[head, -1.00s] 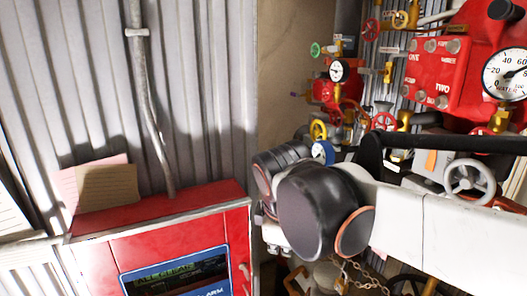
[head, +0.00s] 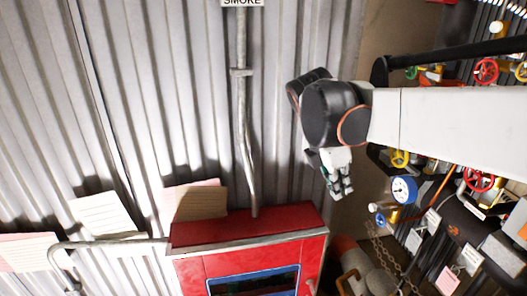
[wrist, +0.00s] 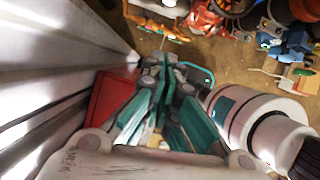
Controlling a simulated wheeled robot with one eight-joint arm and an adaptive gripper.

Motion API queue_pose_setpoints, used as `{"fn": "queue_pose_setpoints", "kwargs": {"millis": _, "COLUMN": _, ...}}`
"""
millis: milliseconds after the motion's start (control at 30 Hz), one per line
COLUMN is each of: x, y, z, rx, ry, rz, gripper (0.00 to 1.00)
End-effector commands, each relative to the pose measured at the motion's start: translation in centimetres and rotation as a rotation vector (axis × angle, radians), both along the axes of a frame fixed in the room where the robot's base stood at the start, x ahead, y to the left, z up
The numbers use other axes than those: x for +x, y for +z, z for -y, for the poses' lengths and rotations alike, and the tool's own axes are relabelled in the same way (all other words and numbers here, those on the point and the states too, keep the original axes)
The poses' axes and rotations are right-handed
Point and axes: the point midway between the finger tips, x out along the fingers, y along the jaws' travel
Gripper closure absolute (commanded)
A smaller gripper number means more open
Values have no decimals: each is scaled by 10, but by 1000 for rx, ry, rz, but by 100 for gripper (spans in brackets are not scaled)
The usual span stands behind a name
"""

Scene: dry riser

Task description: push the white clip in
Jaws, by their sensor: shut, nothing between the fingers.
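A pale clip (head: 241,71) holds a grey pipe (head: 243,115) to the corrugated wall in the head view. I cannot tell for sure that it is the white clip of the task. My gripper (head: 342,190) hangs to the right of the pipe and below the clip's height in the picture, pointing down and well apart from both. Its fingers are shut and empty. In the wrist view the fingers (wrist: 168,70) point away over a brown floor, and no clip shows there.
A red cabinet (head: 245,252) with a blue-framed screen stands below the pipe, left of my gripper. Paper sheets (head: 196,199) lean on the wall. Valves and gauges (head: 403,189) crowd the right side. The wall around the clip looks clear.

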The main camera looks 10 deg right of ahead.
Motion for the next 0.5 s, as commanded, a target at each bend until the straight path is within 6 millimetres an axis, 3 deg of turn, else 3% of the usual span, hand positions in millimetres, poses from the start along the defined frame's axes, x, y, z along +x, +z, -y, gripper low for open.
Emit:
{"fn": "queue_pose_setpoints", "kwargs": {"millis": 333, "x": 2, "y": -3, "z": 1, "rx": 1, "ry": -1, "rz": 2, "gripper": 100}}
{"fn": "queue_pose_setpoints", "kwargs": {"millis": 500, "x": 3, "y": -20, "z": 8, "rx": 1, "ry": -5, "rz": 2, "gripper": 100}}
